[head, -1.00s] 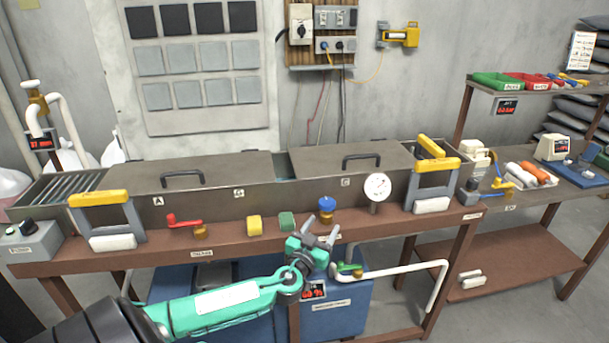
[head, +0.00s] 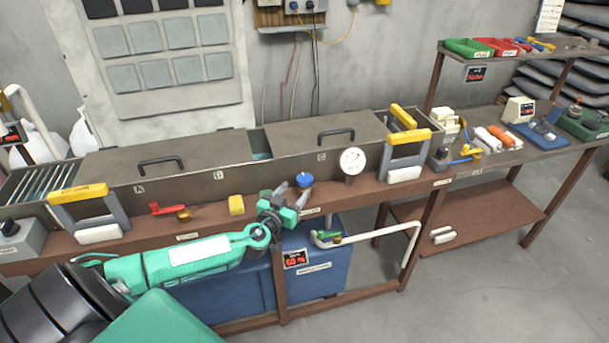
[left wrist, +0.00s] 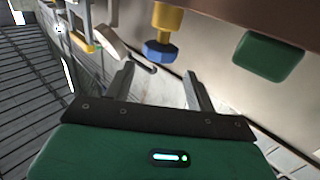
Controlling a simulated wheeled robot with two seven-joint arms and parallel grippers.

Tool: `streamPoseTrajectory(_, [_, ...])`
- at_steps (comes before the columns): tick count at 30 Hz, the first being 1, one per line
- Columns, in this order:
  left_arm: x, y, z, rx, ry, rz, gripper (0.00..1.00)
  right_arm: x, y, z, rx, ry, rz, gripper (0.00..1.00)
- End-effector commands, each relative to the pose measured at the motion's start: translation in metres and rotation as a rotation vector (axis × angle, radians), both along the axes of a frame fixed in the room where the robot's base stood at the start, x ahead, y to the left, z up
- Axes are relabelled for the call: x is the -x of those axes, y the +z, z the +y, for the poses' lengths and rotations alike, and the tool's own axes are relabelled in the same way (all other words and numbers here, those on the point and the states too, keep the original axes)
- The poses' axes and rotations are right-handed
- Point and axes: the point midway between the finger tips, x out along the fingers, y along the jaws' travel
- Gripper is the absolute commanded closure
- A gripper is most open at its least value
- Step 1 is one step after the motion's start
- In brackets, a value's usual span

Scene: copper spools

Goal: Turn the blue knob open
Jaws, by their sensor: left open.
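The blue knob (head: 305,181) sits on a brass stem on the brown front ledge of the long metal box. In the left wrist view the blue knob (left wrist: 160,52) shows beyond the fingertips, roughly in line with the gap between them, with its brass stem above it in the picture. My left gripper (head: 292,193) is open and empty, just in front and to the left of the knob. Its two grey fingers (left wrist: 159,82) stand apart in the wrist view. I see no contact with the knob. My right gripper is not in view.
A green block (left wrist: 268,55) and a yellow block (head: 236,205) are left of the knob; my gripper partly covers the green one. A red-handled valve (head: 172,209) is farther left. A round gauge (head: 352,161) and yellow-handled frame (head: 407,156) stand right. A blue cabinet (head: 325,272) is below.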

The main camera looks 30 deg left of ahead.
Motion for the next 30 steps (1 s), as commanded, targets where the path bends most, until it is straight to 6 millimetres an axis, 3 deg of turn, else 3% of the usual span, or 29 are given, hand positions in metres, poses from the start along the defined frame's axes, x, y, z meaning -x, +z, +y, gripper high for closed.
streamPoseTrajectory(9, [-0.046, 0.003, 0.005, -0.001, 0.001, -0.002, 0.44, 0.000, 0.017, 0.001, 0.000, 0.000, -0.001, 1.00])
streamPoseTrajectory(15, [-0.066, 0.002, 0.007, 0.000, 0.000, -0.001, 0.44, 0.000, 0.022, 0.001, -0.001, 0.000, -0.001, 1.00])
streamPoseTrajectory(29, [-0.075, 0.000, 0.008, -0.001, 0.000, 0.000, 0.44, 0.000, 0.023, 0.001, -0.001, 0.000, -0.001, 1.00])
streamPoseTrajectory(30, [-0.075, 0.000, 0.008, -0.001, 0.000, 0.000, 0.50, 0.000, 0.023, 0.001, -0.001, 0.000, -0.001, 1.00])
